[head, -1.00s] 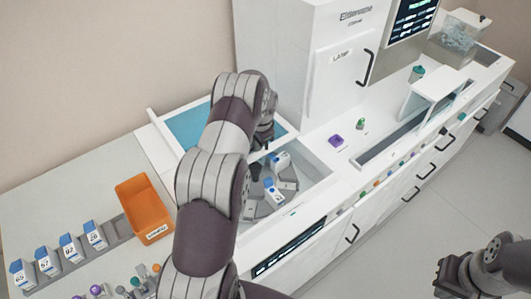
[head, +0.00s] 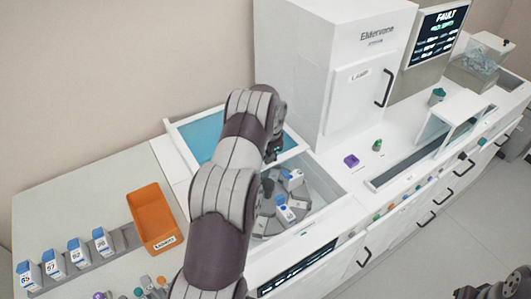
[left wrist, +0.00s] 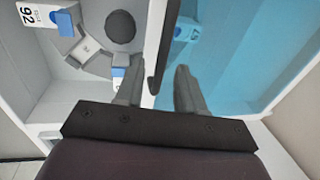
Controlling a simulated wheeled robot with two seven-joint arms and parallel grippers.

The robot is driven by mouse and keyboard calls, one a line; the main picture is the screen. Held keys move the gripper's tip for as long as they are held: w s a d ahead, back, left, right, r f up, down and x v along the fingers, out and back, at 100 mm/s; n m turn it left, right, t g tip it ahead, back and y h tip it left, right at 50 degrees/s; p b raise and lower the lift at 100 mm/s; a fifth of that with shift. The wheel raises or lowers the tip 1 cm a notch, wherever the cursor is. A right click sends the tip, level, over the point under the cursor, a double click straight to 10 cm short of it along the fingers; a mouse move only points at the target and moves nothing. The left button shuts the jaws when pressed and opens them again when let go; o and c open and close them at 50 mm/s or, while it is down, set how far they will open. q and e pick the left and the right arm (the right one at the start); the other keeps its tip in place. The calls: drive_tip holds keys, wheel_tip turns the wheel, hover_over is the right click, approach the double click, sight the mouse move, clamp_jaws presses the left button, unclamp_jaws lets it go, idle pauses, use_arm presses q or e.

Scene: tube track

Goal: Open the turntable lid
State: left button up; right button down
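The turntable lid (head: 198,135) is a blue see-through panel in a white frame at the back left of the machine's well. The turntable (head: 265,222), grey with white, blue-capped cartridges, shows uncovered beside it, partly hidden by my left arm. My left gripper (head: 277,150) is at the lid's right side, its fingers mostly hidden in the head view. In the left wrist view, its fingers (left wrist: 158,88) are apart, with a dark bar (left wrist: 161,50) at the lid's edge between them. Contact is not clear. My right gripper (head: 505,285) is cut off at the bottom right.
An orange bin (head: 153,215) and a rack of white cartridges (head: 75,258) stand on the left counter. A tall white cabinet (head: 340,80) rises behind the well. A purple piece (head: 351,161) and a green one (head: 377,144) sit on the right worktop.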

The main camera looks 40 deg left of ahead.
use_arm(q)
drive_tip(key=shift+d+r, duration=0.1)
drive_tip(key=shift+r, duration=0.2)
wheel_tip(320, 180, up, 12)
drive_tip(key=d+b, duration=0.2)
drive_tip(key=b, duration=0.1)
drive_tip(key=shift+s, duration=0.45)
drive_tip(key=shift+f, duration=0.1)
